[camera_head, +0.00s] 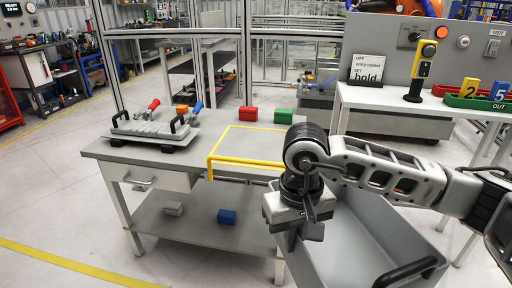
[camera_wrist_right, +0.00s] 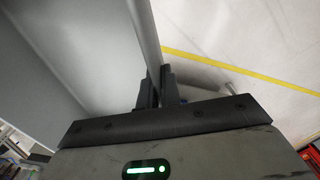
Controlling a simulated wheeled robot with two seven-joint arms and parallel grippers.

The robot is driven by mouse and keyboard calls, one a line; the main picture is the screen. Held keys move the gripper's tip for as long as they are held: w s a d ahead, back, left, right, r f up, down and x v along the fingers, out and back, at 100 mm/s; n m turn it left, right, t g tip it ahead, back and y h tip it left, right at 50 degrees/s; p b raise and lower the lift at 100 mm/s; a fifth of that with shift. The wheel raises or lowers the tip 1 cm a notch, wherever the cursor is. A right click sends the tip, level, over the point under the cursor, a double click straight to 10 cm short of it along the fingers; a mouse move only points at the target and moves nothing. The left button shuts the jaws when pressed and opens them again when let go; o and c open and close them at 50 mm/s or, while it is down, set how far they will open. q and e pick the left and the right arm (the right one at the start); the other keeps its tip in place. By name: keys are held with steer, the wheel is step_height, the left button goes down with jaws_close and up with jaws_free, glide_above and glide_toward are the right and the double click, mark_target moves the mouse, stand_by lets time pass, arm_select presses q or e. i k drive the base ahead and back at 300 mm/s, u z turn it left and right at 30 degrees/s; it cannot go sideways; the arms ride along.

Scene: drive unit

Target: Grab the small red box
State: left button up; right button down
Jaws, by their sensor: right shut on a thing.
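The small red box (camera_head: 248,114) sits on the grey workbench (camera_head: 225,165) near its back edge, left of a green box (camera_head: 282,116). My right gripper (camera_head: 303,240) is in front of the bench's right side, well away from the red box. In the right wrist view, its fingers (camera_wrist_right: 160,90) are shut on the upper rim of a large grey bin (camera_wrist_right: 85,60). The bin (camera_head: 365,240) also shows in the head view at the lower right. The right arm hides part of the bin. My left gripper is not in view.
A yellow frame (camera_head: 218,158) lies on the bench top. A grey fixture with black handles (camera_head: 150,131) stands at the bench's left. A blue box (camera_head: 227,216) and a grey box (camera_head: 173,208) are on the lower shelf. A white table (camera_head: 390,98) stands at the right.

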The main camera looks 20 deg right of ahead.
mark_target(245, 113)
steer(key=u, duration=2.65)
steer(key=k, duration=0.65)
steer(key=z, duration=2.3)
steer(key=i, duration=2)
